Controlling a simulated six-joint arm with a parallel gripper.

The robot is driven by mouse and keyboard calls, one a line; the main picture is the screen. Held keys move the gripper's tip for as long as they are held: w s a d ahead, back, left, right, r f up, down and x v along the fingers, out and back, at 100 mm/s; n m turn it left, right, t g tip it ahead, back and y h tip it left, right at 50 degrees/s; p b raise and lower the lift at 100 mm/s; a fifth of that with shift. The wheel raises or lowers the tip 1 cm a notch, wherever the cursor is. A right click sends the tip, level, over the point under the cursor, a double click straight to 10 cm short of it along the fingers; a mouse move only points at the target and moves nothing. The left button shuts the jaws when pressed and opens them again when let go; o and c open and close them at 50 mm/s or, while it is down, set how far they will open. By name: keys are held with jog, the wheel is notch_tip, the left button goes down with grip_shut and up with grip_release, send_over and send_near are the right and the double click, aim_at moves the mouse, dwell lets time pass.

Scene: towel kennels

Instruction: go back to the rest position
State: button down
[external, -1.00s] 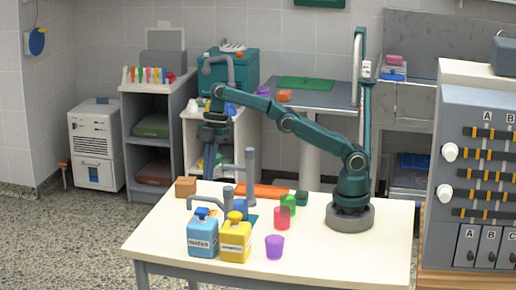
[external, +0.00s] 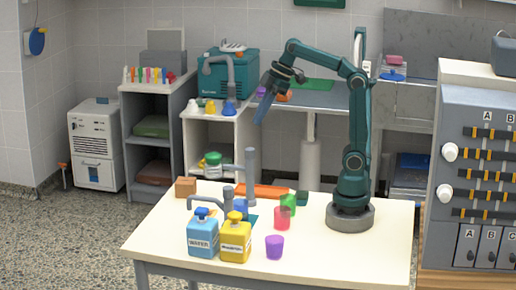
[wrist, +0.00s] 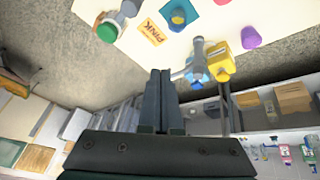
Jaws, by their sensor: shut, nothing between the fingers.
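My gripper (external: 261,117) hangs in the air above and beyond the back edge of the cream table (external: 340,270). In the wrist view my gripper's two dark fingers (wrist: 159,73) lie side by side, shut and empty. Nothing touches them.
A white shelf (external: 240,135) and grey bench (external: 325,97) stand behind. Air around my gripper looks clear.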

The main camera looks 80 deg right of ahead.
jog(key=s+d+f+m+h, duration=0.2)
jog(key=s+d+f+m, duration=0.4)
jog(key=s+f, duration=0.5)
notch_tip(320, 180, down, 2)
jog(key=m, duration=0.2)
jog(key=shift+m+t, duration=0.4)
